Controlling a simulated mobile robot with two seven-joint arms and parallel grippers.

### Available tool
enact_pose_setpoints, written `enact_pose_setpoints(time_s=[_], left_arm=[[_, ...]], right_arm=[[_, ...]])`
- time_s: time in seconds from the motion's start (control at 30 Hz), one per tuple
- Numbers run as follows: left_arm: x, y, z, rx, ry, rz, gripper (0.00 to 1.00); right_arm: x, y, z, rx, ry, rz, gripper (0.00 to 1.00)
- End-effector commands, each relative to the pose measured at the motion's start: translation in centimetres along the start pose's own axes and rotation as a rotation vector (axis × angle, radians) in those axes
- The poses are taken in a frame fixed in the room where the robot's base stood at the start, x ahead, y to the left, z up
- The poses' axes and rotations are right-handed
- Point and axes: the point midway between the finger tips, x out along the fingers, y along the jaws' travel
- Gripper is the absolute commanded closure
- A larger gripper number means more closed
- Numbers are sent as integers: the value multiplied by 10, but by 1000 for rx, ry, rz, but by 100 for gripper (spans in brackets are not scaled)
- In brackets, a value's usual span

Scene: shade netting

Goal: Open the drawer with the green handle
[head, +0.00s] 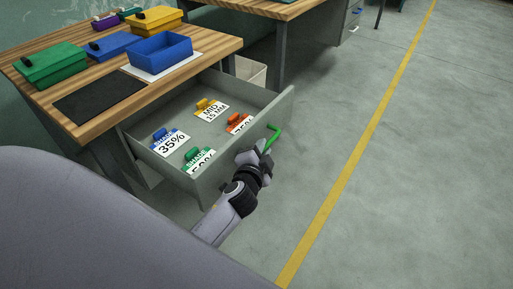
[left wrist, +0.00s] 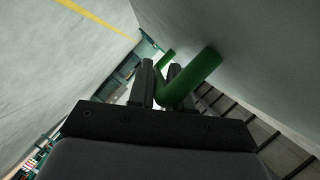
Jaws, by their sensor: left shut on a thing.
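The grey drawer (head: 227,161) under the wooden workbench stands well pulled out. Its green handle (head: 273,138) is on the front panel and also shows in the left wrist view (left wrist: 200,75). My left gripper (head: 263,150) is shut on the handle near its lower end; in the left wrist view its dark fingers (left wrist: 160,85) are on the green bar. Inside the drawer lie label cards with blue, yellow, orange and green clips. My right gripper is not in view.
The wooden workbench (head: 190,72) carries a blue open bin (head: 160,52), several lidded coloured boxes and a black mat (head: 98,98). A pale bin (head: 250,72) stands on the floor behind the drawer. The floor to the right, with a yellow line (head: 357,151), is clear.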

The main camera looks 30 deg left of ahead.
Motion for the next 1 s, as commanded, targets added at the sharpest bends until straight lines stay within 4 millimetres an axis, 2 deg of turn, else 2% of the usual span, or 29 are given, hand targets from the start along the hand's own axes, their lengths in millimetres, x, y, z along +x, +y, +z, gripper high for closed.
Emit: enact_pose_setpoints(time_s=[0.47, 0.5, 0.53, 0.57, 1.0], left_arm=[[-2, 3, -2, 2, -3, 2, 100], [-2, 3, -1, 2, -3, 2, 74], [-2, 3, -1, 2, -3, 2, 65], [-1, 3, -1, 2, -3, 2, 60], [-1, 1, -2, 1, -1, 0, 60]], right_arm=[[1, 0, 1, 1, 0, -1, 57], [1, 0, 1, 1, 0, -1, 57], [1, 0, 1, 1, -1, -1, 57], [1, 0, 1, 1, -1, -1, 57], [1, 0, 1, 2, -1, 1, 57]])
